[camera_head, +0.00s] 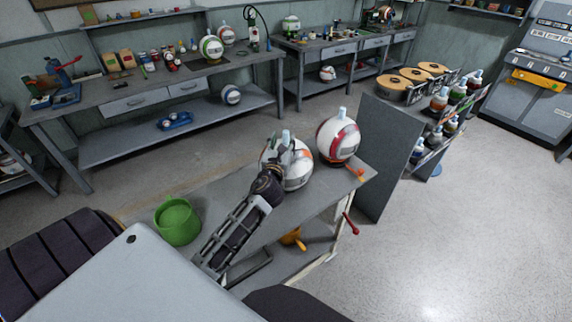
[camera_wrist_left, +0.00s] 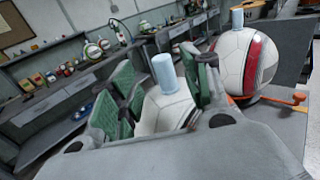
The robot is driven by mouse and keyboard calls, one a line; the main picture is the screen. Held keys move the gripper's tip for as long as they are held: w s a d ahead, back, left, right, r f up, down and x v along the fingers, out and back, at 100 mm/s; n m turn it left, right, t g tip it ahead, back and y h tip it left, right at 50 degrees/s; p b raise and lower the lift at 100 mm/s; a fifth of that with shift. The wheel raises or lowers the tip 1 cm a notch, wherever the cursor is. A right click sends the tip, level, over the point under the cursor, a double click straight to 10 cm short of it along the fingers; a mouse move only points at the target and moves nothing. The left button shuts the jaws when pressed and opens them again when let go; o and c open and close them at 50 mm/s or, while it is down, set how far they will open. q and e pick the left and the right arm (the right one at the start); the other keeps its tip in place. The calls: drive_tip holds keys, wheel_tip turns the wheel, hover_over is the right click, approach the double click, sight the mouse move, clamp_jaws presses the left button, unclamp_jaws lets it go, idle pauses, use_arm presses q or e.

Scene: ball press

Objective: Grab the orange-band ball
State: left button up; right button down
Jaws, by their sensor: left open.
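The orange-band ball (camera_head: 299,172) is white with an orange patch and sits on the near grey workbench, partly hidden by my left gripper (camera_head: 286,149). In the left wrist view the white ball (camera_wrist_left: 165,109), with a light blue cylinder on top, shows between the green-padded fingers of my left gripper (camera_wrist_left: 158,70). The fingers are spread on both sides of the ball; I cannot tell whether they touch it. A second white ball with a red band (camera_head: 338,139) stands just right of it, and also shows in the left wrist view (camera_wrist_left: 242,62). My right gripper is not in view.
A green bowl (camera_head: 177,222) stands on the near workbench (camera_head: 222,190), left of my arm. An orange-red handle (camera_head: 356,173) is at the bench's right end. A grey panel (camera_head: 385,155) and bottle rack (camera_head: 440,115) stand beyond. Open floor lies at the right.

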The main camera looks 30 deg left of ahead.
sight(286, 137)
use_arm(q)
drive_tip(key=shift+w, duration=0.15)
drive_tip(key=shift+f+x, duration=0.25)
drive_tip(key=shift+x, duration=2.25)
drive_tip(key=shift+d+f, duration=0.1)
drive_tip(key=shift+d, duration=0.05)
clamp_jaws()
